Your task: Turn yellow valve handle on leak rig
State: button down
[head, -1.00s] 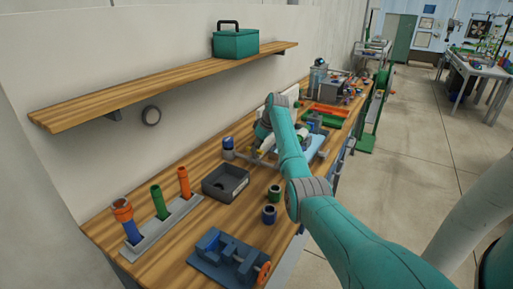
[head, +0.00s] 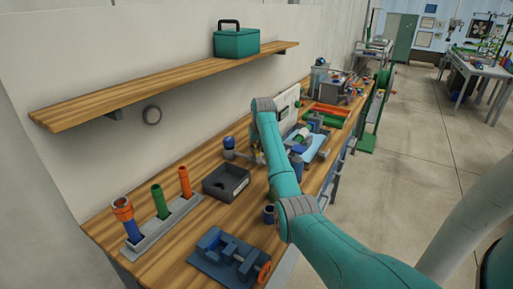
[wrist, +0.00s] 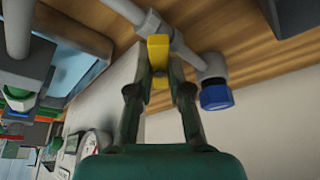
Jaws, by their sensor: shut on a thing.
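The yellow valve handle (wrist: 158,50) shows at the upper middle of the wrist view, on a grey pipe (wrist: 185,48) of the leak rig. My gripper (wrist: 160,80) is shut on the yellow handle, with a finger on each side of it. A blue cap (wrist: 217,96) sits on the pipe's end, to the right of the handle. The blue cap also shows in the head view (head: 229,142) on the bench. In the head view my arm hides most of the rig, and my fingers cannot be made out.
A dark open bin (head: 226,183) stands near the rig on the wooden bench (head: 165,236). A blue vise (head: 228,258) is at the near end. A rack (head: 165,223) of coloured tubes stands by the wall. A shelf (head: 170,82) with a teal box (head: 237,41) hangs above.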

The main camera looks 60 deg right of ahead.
jog(key=m, duration=0.2)
jog(key=m+g+h, duration=0.1)
jog(key=m, duration=0.1)
jog(key=shift+w+a+m, duration=0.15)
jog(key=shift+w+m, duration=0.05)
jog(key=shift+m, duration=0.1)
jog(key=m+g, duration=0.1)
jog(key=m, duration=0.1)
jog(key=m+g, duration=0.1)
jog(key=m, duration=0.1)
jog(key=shift+w+m+h, duration=0.15)
jog(key=shift+m+h, duration=0.15)
jog(key=shift+m, duration=0.1)
jog(key=c, duration=1.1)
grip_release()
jog(key=v, duration=1.2)
jog(key=shift+w+a, duration=0.1)
jog(key=shift+w, duration=0.05)
